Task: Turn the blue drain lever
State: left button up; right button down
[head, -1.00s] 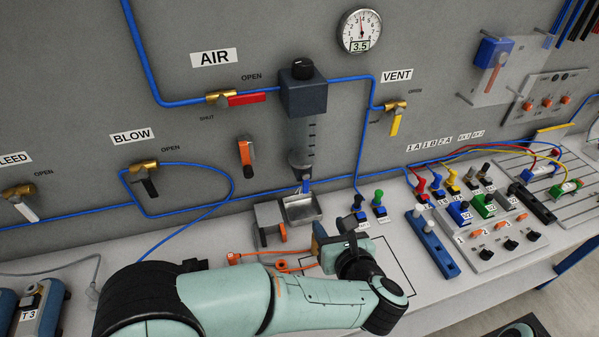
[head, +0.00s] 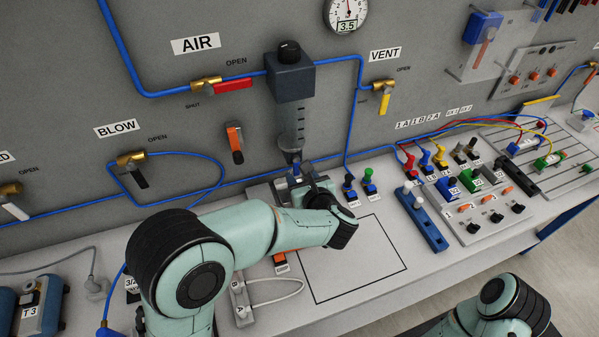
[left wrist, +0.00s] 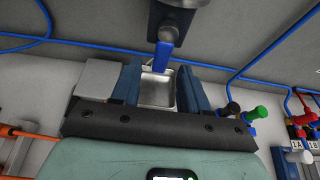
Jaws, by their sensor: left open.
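The blue drain lever (left wrist: 162,56) hangs under the grey filter bowl (head: 291,130). In the head view only a bit of the lever (head: 297,168) shows above my left gripper (head: 300,178). In the left wrist view my left gripper (left wrist: 160,72) is open, with one blue-grey finger on each side. The lever's lower end lines up with the gap between the fingertips. No contact shows, and I cannot tell how deep the lever sits between them. My right gripper is not in view; only part of my right arm shows at the lower right.
A metal drip tray (left wrist: 158,92) lies below the lever. Black and green-topped plungers (head: 369,174) stand to the right. The red AIR valve handle (head: 233,85) and the yellow VENT handle (head: 384,103) are on the panel. The outlined bench area (head: 355,265) is clear.

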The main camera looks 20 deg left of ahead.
pick_arm(q)
jog(key=shift+w+a+f, duration=0.25)
jog(key=shift+w+a, duration=0.1)
jog(key=shift+w, duration=0.15)
grip_shut()
